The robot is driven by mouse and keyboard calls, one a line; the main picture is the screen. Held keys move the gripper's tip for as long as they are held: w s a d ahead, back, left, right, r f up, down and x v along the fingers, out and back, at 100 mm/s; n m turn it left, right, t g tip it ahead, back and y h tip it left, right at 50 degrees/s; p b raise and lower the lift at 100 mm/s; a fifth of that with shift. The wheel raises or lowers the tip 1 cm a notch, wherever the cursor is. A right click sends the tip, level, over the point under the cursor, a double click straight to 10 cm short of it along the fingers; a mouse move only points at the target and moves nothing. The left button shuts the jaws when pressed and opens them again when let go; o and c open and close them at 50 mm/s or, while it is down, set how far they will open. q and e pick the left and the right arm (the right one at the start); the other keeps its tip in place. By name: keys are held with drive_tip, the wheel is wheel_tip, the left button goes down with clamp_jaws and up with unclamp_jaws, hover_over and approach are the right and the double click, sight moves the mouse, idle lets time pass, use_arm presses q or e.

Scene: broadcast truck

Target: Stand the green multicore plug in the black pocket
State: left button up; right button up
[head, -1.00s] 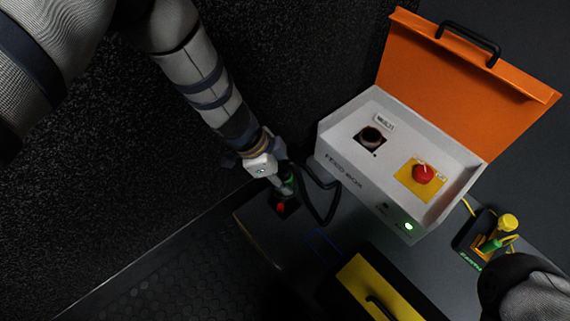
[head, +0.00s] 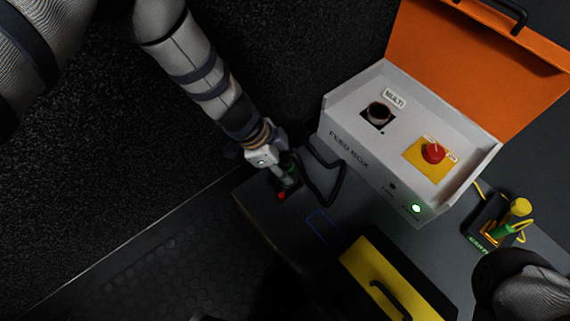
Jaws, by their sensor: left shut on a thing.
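The green multicore plug (head: 288,171) is in my left gripper (head: 281,164), which is shut on it. The plug points down, over or into a small black pocket (head: 292,188) on the dark counter. I cannot tell whether it touches the pocket's floor. A black cable (head: 333,190) loops from the plug's side towards the feed box. My right gripper is not in view; only part of my right arm shows at the lower right.
The white feed box (head: 352,150) stands open with its orange lid (head: 480,60) up, a MULTI socket (head: 379,114) and a red knob (head: 433,153). A green lamp (head: 416,208) is lit.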

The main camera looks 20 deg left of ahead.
use_arm(q)
drive_tip(key=shift+f, duration=0.45)
drive_tip(key=o, duration=1.1)
